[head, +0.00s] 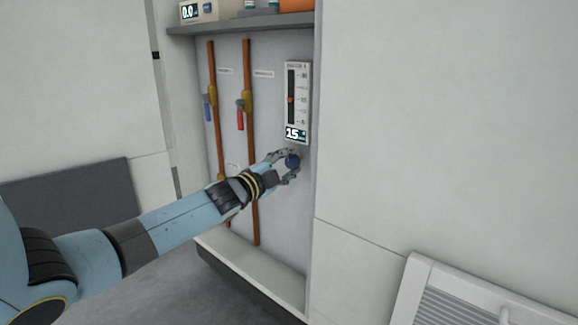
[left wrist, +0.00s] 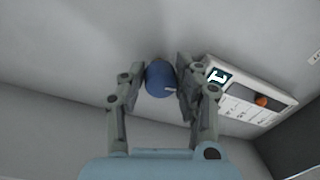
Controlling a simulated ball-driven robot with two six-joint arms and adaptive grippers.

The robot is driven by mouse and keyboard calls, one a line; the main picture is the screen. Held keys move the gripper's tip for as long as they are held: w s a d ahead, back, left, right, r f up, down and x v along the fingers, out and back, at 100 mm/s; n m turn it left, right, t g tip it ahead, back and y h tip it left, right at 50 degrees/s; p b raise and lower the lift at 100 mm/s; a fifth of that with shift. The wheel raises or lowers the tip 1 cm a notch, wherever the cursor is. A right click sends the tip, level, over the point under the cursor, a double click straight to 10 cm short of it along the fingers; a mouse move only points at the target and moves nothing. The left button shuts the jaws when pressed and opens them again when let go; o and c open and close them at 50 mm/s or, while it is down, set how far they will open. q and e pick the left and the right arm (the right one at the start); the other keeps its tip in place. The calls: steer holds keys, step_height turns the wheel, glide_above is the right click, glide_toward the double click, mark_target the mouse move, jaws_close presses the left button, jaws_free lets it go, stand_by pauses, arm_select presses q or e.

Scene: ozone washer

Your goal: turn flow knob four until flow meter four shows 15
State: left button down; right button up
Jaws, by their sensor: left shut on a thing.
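The blue round flow knob (head: 292,161) sits on the wall just below the meter. My left gripper (head: 287,166) reaches it from the left and is shut on it. In the left wrist view the knob (left wrist: 160,78) lies between the two fingers, and the meter (left wrist: 250,92) stands to the right with its display partly readable. My right gripper is not in view.
Two copper pipes run down the recess, one with a blue-handled valve (head: 207,107), one with a red-handled valve (head: 240,115). A shelf (head: 240,24) with a device reading 0.0 is above. A right side wall (head: 316,190) stands close to the knob.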

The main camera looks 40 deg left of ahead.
arm_select(q)
steer(key=shift+f+m, duration=0.15)
steer(key=shift+m, duration=0.85)
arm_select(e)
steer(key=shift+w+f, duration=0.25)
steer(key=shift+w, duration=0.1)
arm_select(q)
steer(key=c, duration=0.9)
jaws_free()
steer(key=shift+c, duration=0.2)
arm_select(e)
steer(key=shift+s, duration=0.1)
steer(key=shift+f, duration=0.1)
arm_select(q)
steer(key=s, duration=1.2)
steer(key=shift+a+f, duration=0.2)
steer(key=shift+a, duration=0.15)
